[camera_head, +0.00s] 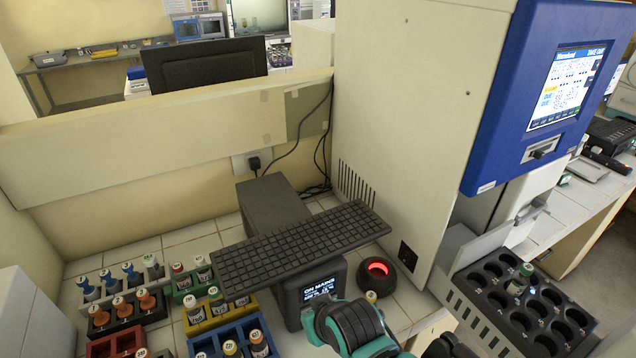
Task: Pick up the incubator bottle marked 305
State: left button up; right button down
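Several small capped bottles with white labels stand in coloured racks at the lower left. The label numbers are too small to read surely, so I cannot tell which bottle is marked 305. One green-capped bottle (520,278) stands alone in the dark multi-hole tray (489,300) at the right. No fingertips can be made out, and no left gripper shows.
The tall cream incubator (420,120) with a blue screen panel (535,100) stands right of centre. A black keyboard (300,245) rests on a dark box (270,205). A red-lit round device (377,278) sits beside the incubator. Yellow (205,325) and red (101,348) racks crowd the lower left.

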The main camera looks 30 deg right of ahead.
aim_at(519, 280)
jog(key=k+z, duration=0.1)
jog(key=z, duration=0.3)
jog(key=l+z, duration=0.15)
jog(key=z, duration=0.25)
jog(key=k+l+z, duration=0.15)
jog(key=z, duration=0.25)
jog(key=j+z, duration=0.15)
jog(key=z, duration=0.25)
jog(key=i+j+z, duration=0.1)
jog(key=z, duration=0.35)
jog(key=j+z, duration=0.2)
jog(key=z, duration=0.2)
